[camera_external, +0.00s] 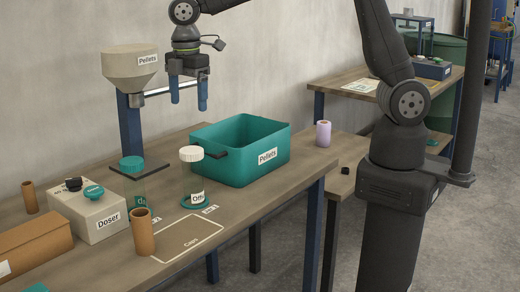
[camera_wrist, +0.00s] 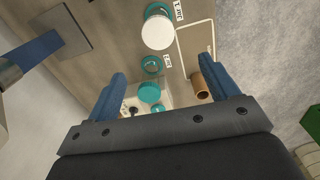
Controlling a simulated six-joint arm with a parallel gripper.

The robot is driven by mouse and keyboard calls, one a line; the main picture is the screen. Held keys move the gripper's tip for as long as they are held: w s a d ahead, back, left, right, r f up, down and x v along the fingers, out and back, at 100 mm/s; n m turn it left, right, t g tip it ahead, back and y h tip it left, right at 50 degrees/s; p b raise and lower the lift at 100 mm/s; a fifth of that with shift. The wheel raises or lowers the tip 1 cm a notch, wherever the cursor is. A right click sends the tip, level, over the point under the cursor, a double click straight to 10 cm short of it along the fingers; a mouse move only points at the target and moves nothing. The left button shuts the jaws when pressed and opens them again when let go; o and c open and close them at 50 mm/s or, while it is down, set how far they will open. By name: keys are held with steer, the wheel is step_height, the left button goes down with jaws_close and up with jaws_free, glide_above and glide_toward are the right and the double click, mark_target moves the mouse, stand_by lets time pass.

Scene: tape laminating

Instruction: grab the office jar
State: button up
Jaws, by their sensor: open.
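The office jar (camera_external: 191,155) has a white lid, clear walls and a label reading "Offi", partly cut off. It stands upright at a teal ring on the bench in the external view. In the wrist view its white lid (camera_wrist: 158,33) is above centre, beyond my fingertips. My gripper (camera_external: 188,98) is open and empty, pointing down well above the jar. In the wrist view its blue fingers (camera_wrist: 165,75) stand apart, with nothing between them touching.
A teal bin (camera_external: 268,174) labelled "Pellets" stands right of the jar. A teal-lidded jar (camera_external: 132,163) stands left, near the pellet hopper (camera_external: 131,68). A Doser box (camera_external: 86,211) and cardboard tube (camera_external: 145,232) are nearer. The outlined caps area (camera_external: 190,239) is clear.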

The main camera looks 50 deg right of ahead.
mark_target(192, 164)
steer(key=f+m, duration=0.7)
steer(key=f, duration=0.2)
steer(key=f+m, duration=0.8)
steer(key=shift+w+d+f, duration=0.1)
steer(key=shift+d+f, duration=0.1)
steer(key=shift+f, duration=0.2)
steer(key=shift+c, duration=0.4)
steer(key=c, duration=1)
